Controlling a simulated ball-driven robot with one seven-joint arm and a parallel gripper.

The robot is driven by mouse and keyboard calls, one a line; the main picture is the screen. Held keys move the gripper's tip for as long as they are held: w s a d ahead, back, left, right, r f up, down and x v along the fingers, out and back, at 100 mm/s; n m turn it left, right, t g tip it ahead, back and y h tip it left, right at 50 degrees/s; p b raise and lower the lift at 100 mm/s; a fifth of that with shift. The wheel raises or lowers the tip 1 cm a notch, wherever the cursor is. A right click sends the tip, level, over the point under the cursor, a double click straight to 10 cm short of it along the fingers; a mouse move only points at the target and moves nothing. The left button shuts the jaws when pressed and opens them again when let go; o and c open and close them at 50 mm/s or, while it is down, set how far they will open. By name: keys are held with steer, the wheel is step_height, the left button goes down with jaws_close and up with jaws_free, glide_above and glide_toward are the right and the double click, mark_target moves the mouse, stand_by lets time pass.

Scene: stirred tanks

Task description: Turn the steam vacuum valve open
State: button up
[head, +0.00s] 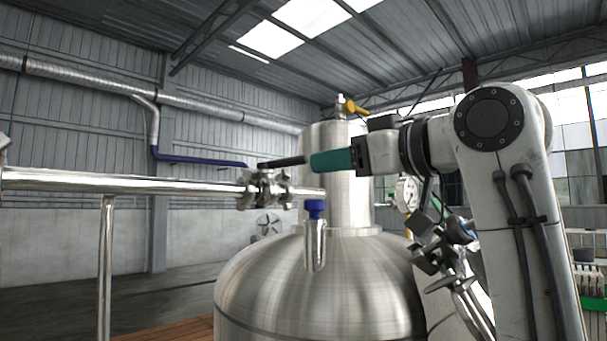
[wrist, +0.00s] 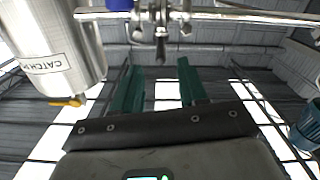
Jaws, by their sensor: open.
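A clamped valve body (head: 265,188) sits on a polished horizontal pipe left of the tank. A dark bar-like handle (head: 282,162) shows just above it; I take this for the steam vacuum valve, though no label confirms it. In the wrist view the valve body (wrist: 160,14) is at the top, and its handle (wrist: 160,46) points towards my fingers. My gripper (head: 311,162) has teal fingers, level with the handle's right end in the head view. In the wrist view my gripper (wrist: 160,68) is open and empty, with the handle beyond the fingertips. I cannot tell whether they touch.
A blue-capped fitting (head: 315,209) hangs near the pipe's end. A pressure gauge (head: 406,194) is at right. In the wrist view a labelled steel cylinder (wrist: 60,50) is close at left.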

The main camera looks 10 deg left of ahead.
steer(key=shift+a+r, duration=0.1)
steer(key=shift+r, duration=0.3)
steer(key=p, duration=0.5)
glide_toward(268, 167)
steer(key=x, duration=0.5)
steer(key=shift+w+r, duration=0.15)
steer(key=shift+w, duration=0.3)
jaws_close()
